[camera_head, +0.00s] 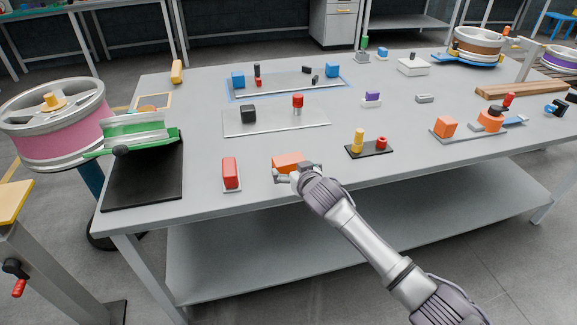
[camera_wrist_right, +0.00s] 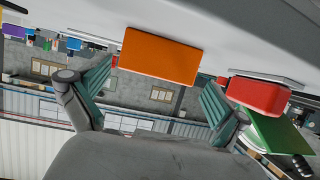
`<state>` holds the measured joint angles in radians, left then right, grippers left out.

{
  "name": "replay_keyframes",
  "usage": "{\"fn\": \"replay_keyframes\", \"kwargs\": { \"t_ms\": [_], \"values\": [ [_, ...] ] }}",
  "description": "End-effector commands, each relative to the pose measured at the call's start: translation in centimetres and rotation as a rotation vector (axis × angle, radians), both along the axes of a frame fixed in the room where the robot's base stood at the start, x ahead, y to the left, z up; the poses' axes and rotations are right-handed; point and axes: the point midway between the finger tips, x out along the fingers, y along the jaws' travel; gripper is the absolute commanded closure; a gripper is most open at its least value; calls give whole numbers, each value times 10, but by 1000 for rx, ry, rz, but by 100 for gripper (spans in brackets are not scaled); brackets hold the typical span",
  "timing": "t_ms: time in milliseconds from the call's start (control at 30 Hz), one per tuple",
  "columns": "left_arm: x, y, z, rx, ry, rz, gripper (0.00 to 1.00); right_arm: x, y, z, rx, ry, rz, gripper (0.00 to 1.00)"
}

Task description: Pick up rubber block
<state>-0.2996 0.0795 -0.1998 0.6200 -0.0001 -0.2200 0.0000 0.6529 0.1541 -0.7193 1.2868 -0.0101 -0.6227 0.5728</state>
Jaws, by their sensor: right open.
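An orange block (camera_head: 288,160), the likely rubber block, lies near the front edge of the grey table (camera_head: 215,195). My right gripper (camera_head: 296,174) is right at its near side and hides part of it in the head view. In the right wrist view, which looks upside down, the orange block (camera_wrist_right: 161,55) is ahead, in line with the gap between the two green-padded fingers (camera_wrist_right: 155,92). The fingers are apart with nothing held between them. I cannot tell whether they touch the block. My left gripper is not in view.
A red block (camera_head: 230,173) stands on a small plate left of the orange block; it also shows in the right wrist view (camera_wrist_right: 258,95). A black plate with yellow and red pieces (camera_head: 370,150) lies to the right. A black mat (camera_head: 143,180) covers the left corner.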

Motion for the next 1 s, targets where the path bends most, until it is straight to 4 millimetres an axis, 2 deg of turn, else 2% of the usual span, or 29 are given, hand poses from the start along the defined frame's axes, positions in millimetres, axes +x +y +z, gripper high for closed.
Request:
{"fn": "replay_keyframes", "kwargs": {
  "t_ms": [167,500,833,1000],
  "values": [
    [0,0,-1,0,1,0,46,10,3,-3,-1,0,0,0],
    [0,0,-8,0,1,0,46,44,13,-18,-1,-1,0,0],
    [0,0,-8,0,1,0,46,48,14,-20,1,-1,1,0],
    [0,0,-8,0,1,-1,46,48,14,-20,0,0,1,27]
  ]
}}
